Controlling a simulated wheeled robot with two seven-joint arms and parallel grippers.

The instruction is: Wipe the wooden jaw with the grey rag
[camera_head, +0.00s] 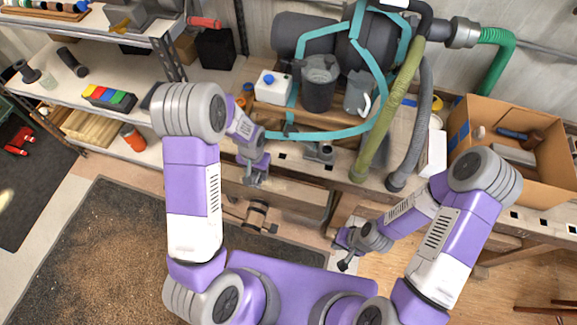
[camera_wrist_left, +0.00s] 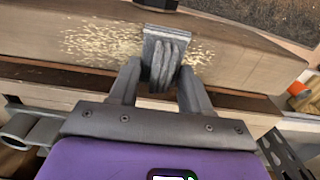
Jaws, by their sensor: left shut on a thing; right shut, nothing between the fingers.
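The wooden jaw (camera_wrist_left: 255,66) runs across the left wrist view as a pale beam. Patches of light crumbs, like sawdust, lie on it to the left and right of my gripper. In the head view the jaw (camera_head: 290,198) is at the bench front. My left gripper (camera_wrist_left: 158,75) is shut on the folded grey rag (camera_wrist_left: 165,48), which is over the jaw and seems to touch it. In the head view my left gripper (camera_head: 256,178) partly hides the jaw, and the rag is hard to make out. My right gripper (camera_head: 345,258) is shut and empty, low and right of the jaw.
The workbench holds a dark bucket (camera_head: 318,84), a white container (camera_head: 273,87), hoses (camera_head: 400,115) and a cardboard box (camera_head: 500,112). A vise screw (camera_head: 257,215) sticks out below the jaw. Shelves (camera_head: 90,60) stand at left. A dark, crumb-strewn mat (camera_head: 90,245) covers the floor.

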